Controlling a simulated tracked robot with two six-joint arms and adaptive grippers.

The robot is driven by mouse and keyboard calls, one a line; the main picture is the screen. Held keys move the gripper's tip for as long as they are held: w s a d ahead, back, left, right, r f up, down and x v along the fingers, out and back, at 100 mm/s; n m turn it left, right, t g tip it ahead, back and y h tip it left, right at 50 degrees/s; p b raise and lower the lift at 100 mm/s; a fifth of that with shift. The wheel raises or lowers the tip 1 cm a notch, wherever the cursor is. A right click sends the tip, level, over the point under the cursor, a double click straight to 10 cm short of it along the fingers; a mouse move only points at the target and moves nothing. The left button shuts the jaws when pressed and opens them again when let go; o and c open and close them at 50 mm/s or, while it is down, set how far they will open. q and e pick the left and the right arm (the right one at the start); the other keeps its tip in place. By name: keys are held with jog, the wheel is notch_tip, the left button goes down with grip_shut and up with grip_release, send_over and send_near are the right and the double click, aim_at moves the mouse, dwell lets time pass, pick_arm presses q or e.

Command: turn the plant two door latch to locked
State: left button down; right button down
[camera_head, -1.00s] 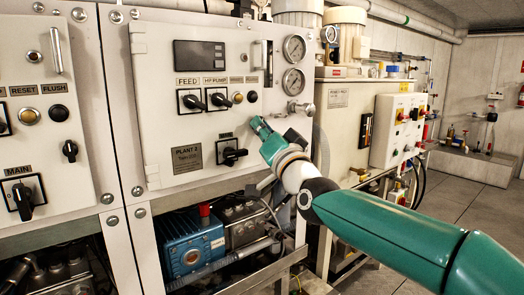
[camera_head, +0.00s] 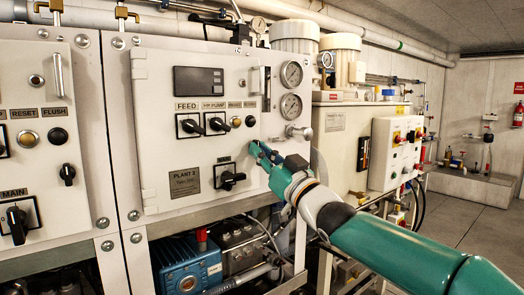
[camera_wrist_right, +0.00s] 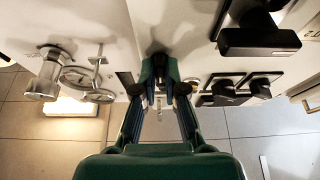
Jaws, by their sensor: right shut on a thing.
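The plant two door (camera_head: 220,150) is a pale panel marked PLANT 2, with its switches and display. My right gripper (camera_head: 258,151) is at the door's right edge, below the gauges, fingers pointing at the panel. In the right wrist view, the gripper's fingertips (camera_wrist_right: 160,87) are closed on a small dark latch (camera_wrist_right: 160,62) on the panel face. The fingers hide most of the latch, and in the head view I cannot make it out, so its angle is unclear. My left gripper is out of view.
Just left of the gripper is a black rotary switch (camera_head: 230,180). Two pressure gauges (camera_head: 291,105) and a metal valve knob (camera_head: 298,132) are up and right of it. A blue pump (camera_head: 187,265) is below. Open floor (camera_head: 470,215) lies at the right.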

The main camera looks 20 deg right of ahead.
jog(key=shift+w+f, duration=0.1)
jog(key=shift+f, duration=0.25)
jog(key=c, duration=1.2)
grip_release()
jog(key=shift+w, duration=0.1)
jog(key=shift+c, duration=0.2)
jog(key=shift+r, duration=0.2)
jog(key=v, duration=1.2)
